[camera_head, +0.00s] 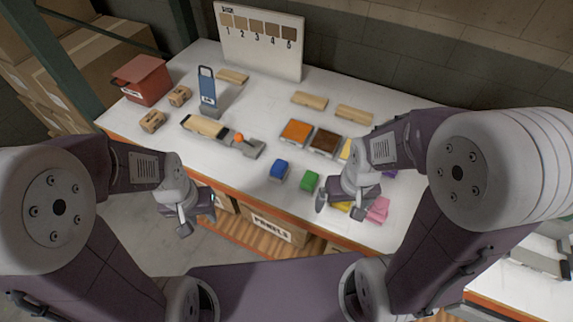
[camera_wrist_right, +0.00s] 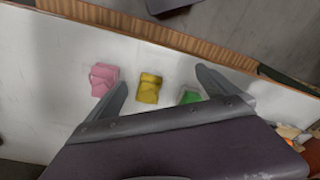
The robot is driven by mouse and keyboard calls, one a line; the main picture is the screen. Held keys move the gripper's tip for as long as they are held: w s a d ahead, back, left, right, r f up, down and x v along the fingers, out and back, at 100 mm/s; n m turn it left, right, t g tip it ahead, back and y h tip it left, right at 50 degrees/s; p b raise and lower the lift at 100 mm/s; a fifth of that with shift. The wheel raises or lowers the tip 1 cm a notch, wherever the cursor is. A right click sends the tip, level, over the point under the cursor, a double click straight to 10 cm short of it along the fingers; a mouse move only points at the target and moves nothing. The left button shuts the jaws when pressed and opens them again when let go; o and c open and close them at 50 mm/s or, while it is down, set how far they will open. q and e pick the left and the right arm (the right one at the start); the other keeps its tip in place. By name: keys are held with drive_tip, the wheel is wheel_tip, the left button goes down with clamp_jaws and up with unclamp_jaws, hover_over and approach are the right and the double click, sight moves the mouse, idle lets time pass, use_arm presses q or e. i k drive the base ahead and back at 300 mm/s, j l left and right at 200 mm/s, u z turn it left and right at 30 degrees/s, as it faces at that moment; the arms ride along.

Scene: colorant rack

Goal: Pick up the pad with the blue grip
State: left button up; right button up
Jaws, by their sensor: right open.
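The pad with the blue grip (camera_head: 279,169) sits on the white table near its front edge, left of the pad with the green grip (camera_head: 309,181). It does not show in the right wrist view. My right gripper (camera_head: 345,201) is open and empty, to the right of the blue pad and above the front edge. In the right wrist view the yellow pad (camera_wrist_right: 149,88) and green pad (camera_wrist_right: 190,96) appear between its fingers, and the pink pad (camera_wrist_right: 103,78) lies outside them. My left gripper (camera_head: 198,215) hangs in front of the table, apart from the pads; its opening is unclear.
Behind the pads are trays of orange (camera_head: 296,131) and brown (camera_head: 325,141) colorant. A wooden block tool with an orange knob (camera_head: 238,137), a blue-framed stand (camera_head: 207,88), a red box (camera_head: 143,78) and a numbered board (camera_head: 262,60) stand further back.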

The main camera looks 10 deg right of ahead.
sight(278, 171)
drive_tip(key=j, duration=1.3)
drive_tip(key=i, duration=0.05)
